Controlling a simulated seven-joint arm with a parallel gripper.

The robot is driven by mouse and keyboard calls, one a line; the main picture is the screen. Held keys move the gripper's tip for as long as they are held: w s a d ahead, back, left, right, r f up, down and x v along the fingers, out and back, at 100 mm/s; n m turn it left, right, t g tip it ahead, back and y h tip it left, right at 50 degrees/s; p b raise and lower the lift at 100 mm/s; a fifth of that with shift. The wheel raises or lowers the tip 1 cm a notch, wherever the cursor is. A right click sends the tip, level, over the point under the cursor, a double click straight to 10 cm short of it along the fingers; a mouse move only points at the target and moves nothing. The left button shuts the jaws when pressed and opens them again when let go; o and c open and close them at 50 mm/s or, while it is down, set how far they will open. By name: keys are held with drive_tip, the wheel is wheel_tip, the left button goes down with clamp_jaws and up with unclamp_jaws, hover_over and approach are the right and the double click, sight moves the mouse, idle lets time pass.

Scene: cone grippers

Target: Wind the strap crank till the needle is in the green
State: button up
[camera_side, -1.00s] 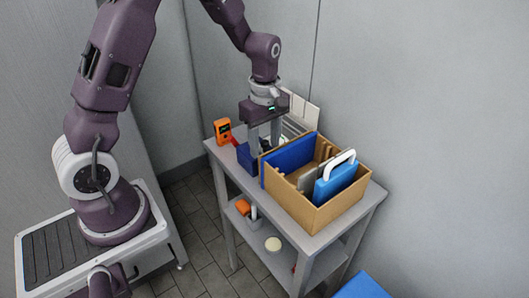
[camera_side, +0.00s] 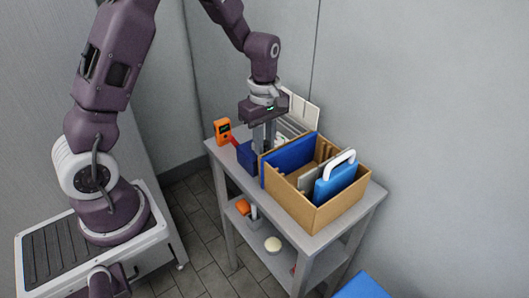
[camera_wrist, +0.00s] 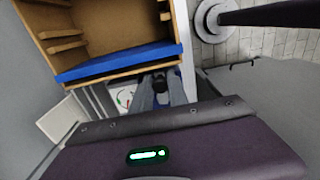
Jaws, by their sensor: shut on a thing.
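My gripper (camera_side: 263,146) points down over the table's back left part, beside the cardboard box. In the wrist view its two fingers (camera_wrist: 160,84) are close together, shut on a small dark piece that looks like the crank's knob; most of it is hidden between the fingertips. Just left of the fingers, a white dial face (camera_wrist: 124,97) shows small green and red marks. The needle's exact position is too small to tell. In the side view a dark blue block (camera_side: 246,158) stands by the fingers, with a red part (camera_side: 236,141) behind it. The strap cannot be made out.
The cardboard box (camera_side: 316,217) with blue and grey panels stands close to the right of my fingers. An orange handheld device (camera_side: 222,131) stands at the table's left end. White panels (camera_side: 303,112) lean behind. The lower shelf (camera_side: 284,262) holds small items.

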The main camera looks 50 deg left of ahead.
drive_tip(key=shift+s+a, duration=0.3)
drive_tip(key=shift+s, duration=0.4)
drive_tip(key=shift+s+a, duration=0.25)
drive_tip(key=shift+s, duration=0.4)
drive_tip(key=shift+s+a, duration=0.55)
drive_tip(key=shift+a, duration=0.2)
drive_tip(key=o, duration=0.9)
drive_tip(key=shift+o, duration=0.2)
drive_tip(key=shift+w, duration=0.1)
